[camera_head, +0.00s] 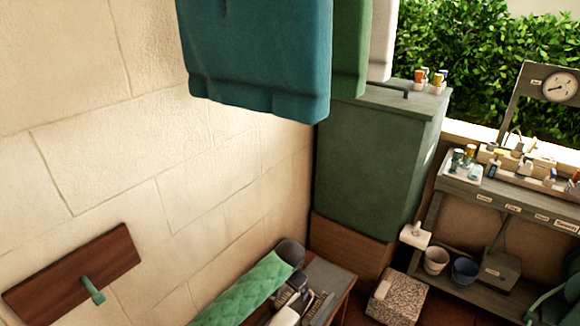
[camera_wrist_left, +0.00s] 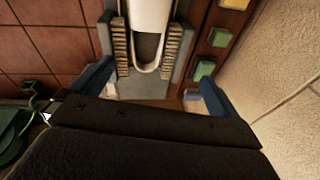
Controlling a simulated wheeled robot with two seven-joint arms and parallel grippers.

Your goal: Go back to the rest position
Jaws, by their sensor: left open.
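My left gripper (camera_head: 292,288) is low in the middle of the head view, close to the plastered wall. In the left wrist view its two blue fingers stand wide apart, with an open gap (camera_wrist_left: 155,88) between them and nothing held. Beyond the fingers lies a white rounded piece (camera_wrist_left: 150,30) between two rows of bristles or slats. The white piece also shows in the head view (camera_head: 285,317), below the gripper. I cannot tell the exact height between gripper and piece. My right gripper is not in view.
Blue, green and white things (camera_head: 260,60) hang above. A green cabinet (camera_head: 375,150) stands in the corner. A wooden board with a green peg (camera_head: 70,270) is on the left wall. On the right are a shelf (camera_head: 510,205), two pots (camera_head: 437,260) and a speckled block (camera_head: 397,298).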

